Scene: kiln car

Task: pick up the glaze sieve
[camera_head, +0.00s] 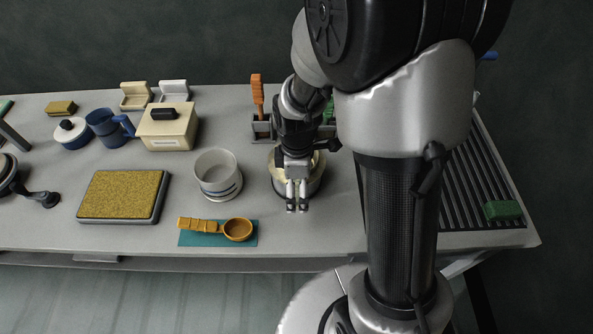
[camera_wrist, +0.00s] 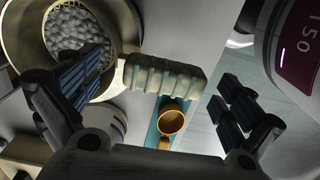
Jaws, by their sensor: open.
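The glaze sieve appears in the wrist view as a round cream-rimmed pan (camera_wrist: 122,25) with a grey lumpy inside and a pale ridged handle (camera_wrist: 165,77). In the head view its cream rim (camera_head: 280,162) shows at a round vessel, mostly hidden behind my gripper (camera_head: 297,197). In the wrist view my gripper (camera_wrist: 158,98) is open and empty, with one dark finger to each side of the handle. The left finger overlaps the pan in the picture. I cannot tell whether either finger touches the sieve.
A white cup (camera_head: 217,178) stands close left of the sieve. An orange scoop (camera_head: 238,229) lies on a teal mat (camera_head: 190,240) at the front. A rack with an orange-handled tool (camera_head: 257,90) stands behind. My arm hides much of the right side, where a slatted surface (camera_head: 475,195) shows.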

